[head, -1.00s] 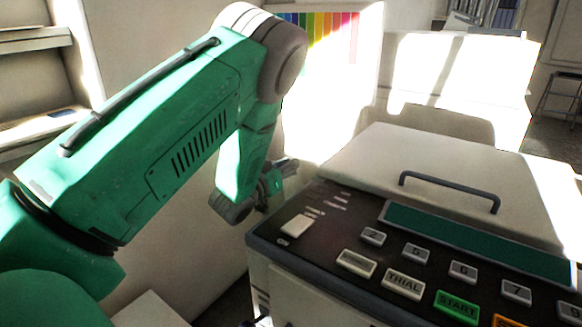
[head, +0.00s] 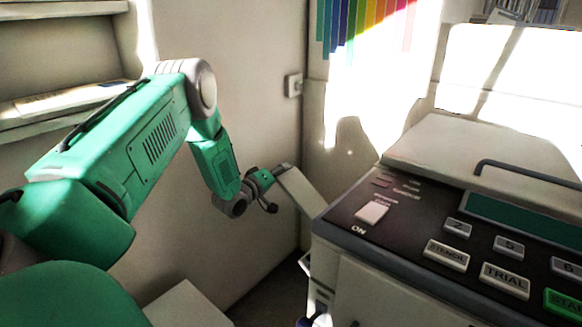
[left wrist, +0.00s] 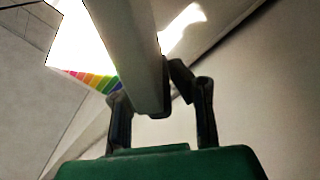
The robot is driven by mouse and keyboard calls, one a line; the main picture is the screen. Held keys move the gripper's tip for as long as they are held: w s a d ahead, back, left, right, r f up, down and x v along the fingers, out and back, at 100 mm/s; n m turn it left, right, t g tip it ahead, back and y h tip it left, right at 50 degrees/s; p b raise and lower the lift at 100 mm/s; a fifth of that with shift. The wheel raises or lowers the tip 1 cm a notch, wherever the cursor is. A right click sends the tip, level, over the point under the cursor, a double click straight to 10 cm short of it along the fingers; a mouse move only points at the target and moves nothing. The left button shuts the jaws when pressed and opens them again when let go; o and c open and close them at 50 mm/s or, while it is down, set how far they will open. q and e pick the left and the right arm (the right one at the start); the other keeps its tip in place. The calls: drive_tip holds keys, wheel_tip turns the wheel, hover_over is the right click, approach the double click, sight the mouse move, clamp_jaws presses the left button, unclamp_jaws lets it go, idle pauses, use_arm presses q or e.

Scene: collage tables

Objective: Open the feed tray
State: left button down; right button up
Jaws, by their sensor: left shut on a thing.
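The feed tray (head: 299,193) is a pale flat panel at the left side of the copier-like machine (head: 400,290). It slants up and outward from the machine's side, away from the body. My left gripper (head: 272,186) is at the tray's upper outer end in the head view. In the left wrist view the fingers (left wrist: 160,100) are shut on the edge of the pale panel (left wrist: 128,45), one on each side of it. The tray's lower joint with the machine is partly hidden behind the control panel's corner. My right gripper is not in view.
The machine's dark control panel (head: 400,215) has several buttons and an ON switch (head: 371,213). A lid with a grey handle (head: 520,172) lies on top. A wall with a switch (head: 293,85) stands behind my left arm. A shelf (head: 60,105) is at upper left.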

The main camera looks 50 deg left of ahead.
use_arm(q)
drive_tip(key=a+f+n+b, duration=0.4)
drive_tip(key=f+b, duration=0.9)
drive_tip(key=f, duration=0.4)
drive_tip(key=shift+s+a+f+n, duration=0.2)
drive_tip(key=shift+s+f+n, duration=0.15)
drive_tip(key=shift+n, duration=0.45)
drive_tip(key=shift+f, duration=0.1)
drive_tip(key=c, duration=1.6)
unclamp_jaws()
drive_tip(key=shift+o, duration=0.6)
drive_tip(key=shift+w+f, duration=0.1)
drive_tip(key=shift+f, duration=0.05)
